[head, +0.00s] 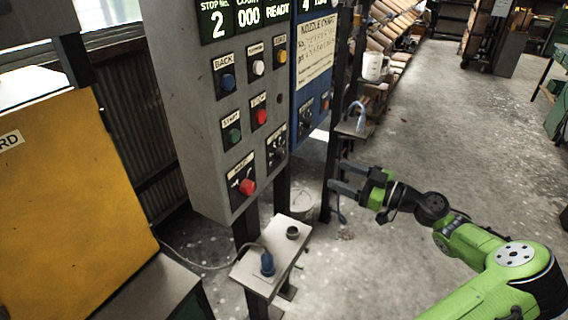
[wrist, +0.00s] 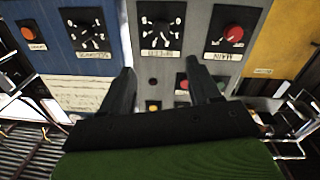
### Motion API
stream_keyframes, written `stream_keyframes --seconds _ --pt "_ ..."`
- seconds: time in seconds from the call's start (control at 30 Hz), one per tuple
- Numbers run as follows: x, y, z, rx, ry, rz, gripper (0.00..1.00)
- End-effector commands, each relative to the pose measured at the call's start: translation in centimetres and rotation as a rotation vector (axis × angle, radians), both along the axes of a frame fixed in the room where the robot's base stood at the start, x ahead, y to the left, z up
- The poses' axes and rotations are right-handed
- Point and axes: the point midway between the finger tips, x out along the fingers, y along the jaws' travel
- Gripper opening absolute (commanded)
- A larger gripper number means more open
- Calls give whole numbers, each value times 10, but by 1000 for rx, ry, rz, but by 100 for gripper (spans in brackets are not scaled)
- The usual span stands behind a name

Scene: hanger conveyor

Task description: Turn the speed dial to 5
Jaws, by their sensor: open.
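The speed dial (wrist: 160,24) is a black plate with a round scale of white marks and numbers, near the top of the wrist view, which shows the panel upside down. Its number setting is too small to read. In the head view the dial (head: 276,148) is at the lower right of the grey control panel (head: 187,110). My gripper (head: 339,177) is open and empty, to the right of the panel and apart from it. In the wrist view the gripper (wrist: 160,77) has its two black fingers spread, with the dial beyond and between them.
A red main switch (head: 247,186) is beside the dial, and several push buttons are above. A blue panel (head: 311,85) with a similar dial (wrist: 88,29) adjoins. A small shelf (head: 248,270) with a blue plug is below. Open floor lies to the right.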

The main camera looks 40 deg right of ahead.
Motion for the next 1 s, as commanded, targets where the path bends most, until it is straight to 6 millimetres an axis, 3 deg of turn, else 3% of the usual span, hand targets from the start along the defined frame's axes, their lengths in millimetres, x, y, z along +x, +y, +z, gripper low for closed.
stream_keyframes --seconds 0.6,0.73,1.0 --pt "135 42 0 4 8 8 62" --pt "146 45 0 4 10 6 62" --pt "147 46 0 5 11 4 60"
